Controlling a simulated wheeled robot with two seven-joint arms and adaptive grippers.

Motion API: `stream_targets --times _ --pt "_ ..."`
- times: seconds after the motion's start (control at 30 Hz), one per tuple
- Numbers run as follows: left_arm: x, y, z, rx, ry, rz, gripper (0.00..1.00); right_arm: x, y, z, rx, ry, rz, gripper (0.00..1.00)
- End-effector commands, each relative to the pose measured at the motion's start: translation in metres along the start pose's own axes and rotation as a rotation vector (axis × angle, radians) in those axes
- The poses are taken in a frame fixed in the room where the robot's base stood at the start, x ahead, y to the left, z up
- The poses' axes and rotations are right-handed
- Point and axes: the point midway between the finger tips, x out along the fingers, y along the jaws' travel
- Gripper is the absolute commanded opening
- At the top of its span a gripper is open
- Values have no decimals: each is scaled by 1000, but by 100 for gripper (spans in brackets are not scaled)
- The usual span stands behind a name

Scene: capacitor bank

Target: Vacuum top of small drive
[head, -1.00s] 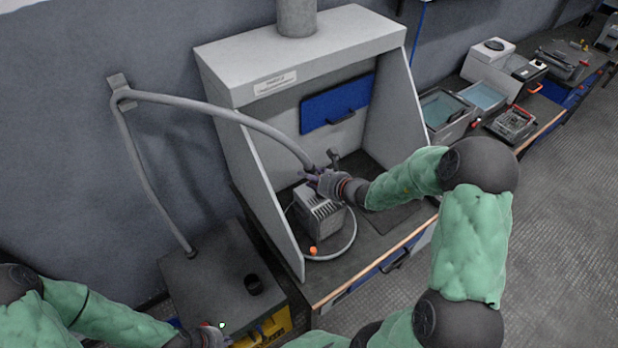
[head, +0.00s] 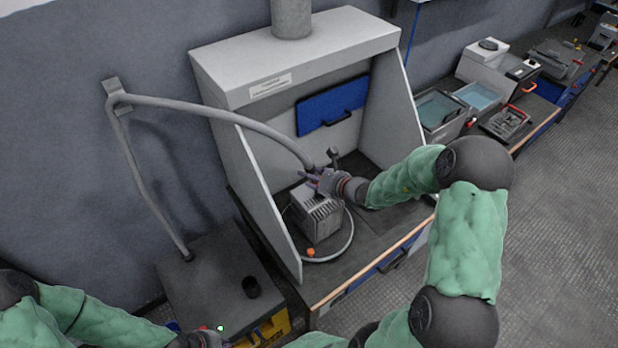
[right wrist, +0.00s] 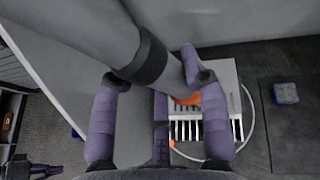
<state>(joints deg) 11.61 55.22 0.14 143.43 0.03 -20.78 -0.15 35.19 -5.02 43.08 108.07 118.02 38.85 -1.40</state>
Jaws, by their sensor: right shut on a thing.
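The small drive (head: 316,216) is a light grey finned box inside the fume hood on the workbench, with a pale cable looped around it. My right gripper (head: 318,180) is above the drive's top, shut on the end of the grey vacuum hose (head: 225,114). In the right wrist view the hose (right wrist: 105,40) with its dark collar runs between my purple fingers (right wrist: 160,110), with the drive (right wrist: 218,120) beneath. Whether the nozzle touches the drive is hidden. My left gripper (head: 208,338) is at the bottom edge near the extractor box; its fingers are too small to read.
The hood (head: 290,60) has side walls close around the drive. The hose runs from a wall bracket (head: 115,95) down to the dark extractor box (head: 205,285), which carries a black cup (head: 251,286). Blue-water tanks (head: 440,108) stand at the right.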

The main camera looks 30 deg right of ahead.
Motion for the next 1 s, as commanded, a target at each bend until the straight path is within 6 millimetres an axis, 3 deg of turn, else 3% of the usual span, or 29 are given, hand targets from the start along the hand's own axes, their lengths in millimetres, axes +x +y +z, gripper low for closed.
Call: stream_targets --times 0.5,1.0 --pt "-3 1 0 0 0 0 0 -4 -21 -6 -2 -1 -1 0" --pt "-3 1 0 0 0 0 0 -4 -24 -7 -1 -1 0 0"
